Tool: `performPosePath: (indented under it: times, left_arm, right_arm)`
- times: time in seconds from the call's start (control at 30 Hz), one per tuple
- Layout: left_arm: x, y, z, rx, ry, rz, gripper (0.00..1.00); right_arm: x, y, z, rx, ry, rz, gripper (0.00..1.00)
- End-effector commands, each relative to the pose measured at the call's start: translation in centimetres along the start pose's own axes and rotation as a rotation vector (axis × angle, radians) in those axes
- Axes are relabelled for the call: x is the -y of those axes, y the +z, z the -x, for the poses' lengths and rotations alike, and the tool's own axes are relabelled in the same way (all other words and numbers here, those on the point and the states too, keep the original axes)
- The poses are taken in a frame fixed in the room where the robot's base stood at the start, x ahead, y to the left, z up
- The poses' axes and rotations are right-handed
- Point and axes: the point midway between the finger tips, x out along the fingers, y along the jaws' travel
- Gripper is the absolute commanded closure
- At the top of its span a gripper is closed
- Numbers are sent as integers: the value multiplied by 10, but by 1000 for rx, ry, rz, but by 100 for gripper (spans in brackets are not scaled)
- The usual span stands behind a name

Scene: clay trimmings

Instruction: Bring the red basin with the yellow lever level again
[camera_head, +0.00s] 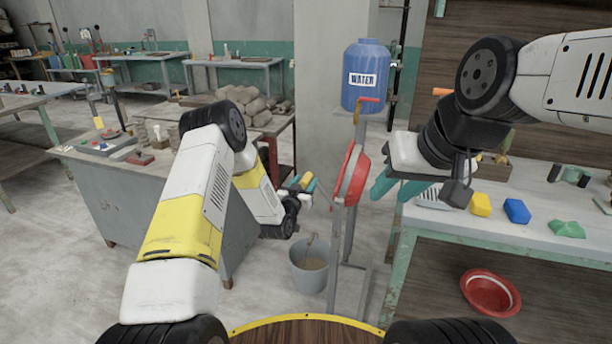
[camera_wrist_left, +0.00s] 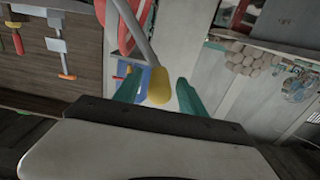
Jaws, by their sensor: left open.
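The red basin (camera_head: 352,175) hangs on a grey metal stand below the water jug, tipped steeply almost onto its edge. Its lever is a grey bar with a yellow end (camera_wrist_left: 158,86), best seen in the left wrist view. My left gripper (camera_head: 301,184) is open, left of the basin. In the left wrist view its teal fingers (camera_wrist_left: 158,95) stand on either side of the yellow end, with gaps visible; depth is hard to judge. My right gripper (camera_head: 399,188) is right of the basin, its teal fingers apart with nothing seen between them.
A blue water jug (camera_head: 366,78) stands on top of the stand (camera_head: 348,240). A grey bucket (camera_head: 309,268) is on the floor below. The right table (camera_head: 480,228) holds yellow, blue and green pieces. Another red bowl (camera_head: 490,292) lies beneath it. A grey cabinet (camera_head: 150,205) stands left.

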Motion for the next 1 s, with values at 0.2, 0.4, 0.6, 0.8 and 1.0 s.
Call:
performPosePath:
  times: [0.2, 0.4, 0.6, 0.8, 1.0]
  left_arm:
    - [0, 0, -15, 0, -1, 1, 51]
    - [0, 0, -15, 1, -1, 1, 51]
    - [0, 0, -15, 1, -1, 1, 85]
    - [1, 0, -15, 1, -2, 0, 100]
    - [1, 0, -15, 1, -3, 0, 100]
  right_arm:
    - [0, 0, 0, 0, 0, 0, 64]
    - [0, 0, 0, 0, 0, 0, 64]
    - [0, 0, 0, 0, 0, 0, 64]
    - [0, 0, 0, 0, 0, 0, 64]
    - [0, 0, 0, 0, 0, 0, 64]
